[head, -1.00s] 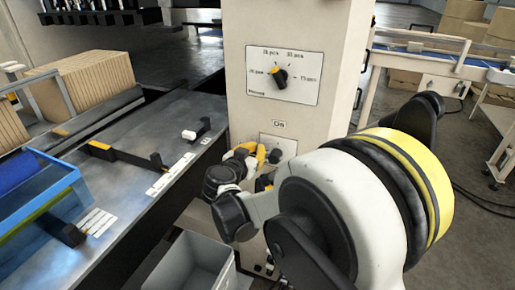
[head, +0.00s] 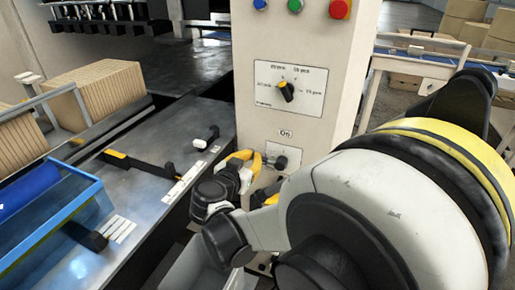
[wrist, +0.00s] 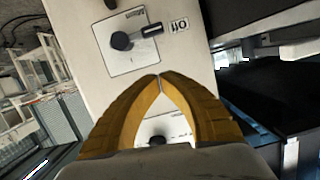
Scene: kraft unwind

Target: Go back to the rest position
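My gripper (head: 262,172) is in front of the lower part of the cream control column (head: 345,60), with its yellow fingers partly hidden by my arm in the head view. In the wrist view its fingertips (wrist: 160,77) meet, with nothing visible held between them. Beside the gripper, a small plate (head: 291,153) carries a black switch (head: 281,162) under an "On" label (head: 285,133). The wrist view shows a black switch (wrist: 122,41) on a plate beyond the fingertips, apparently clear of them.
A metal table (head: 150,210) with a blue tray (head: 75,225) is at left. A grey bin (head: 188,268) stands below my arm.

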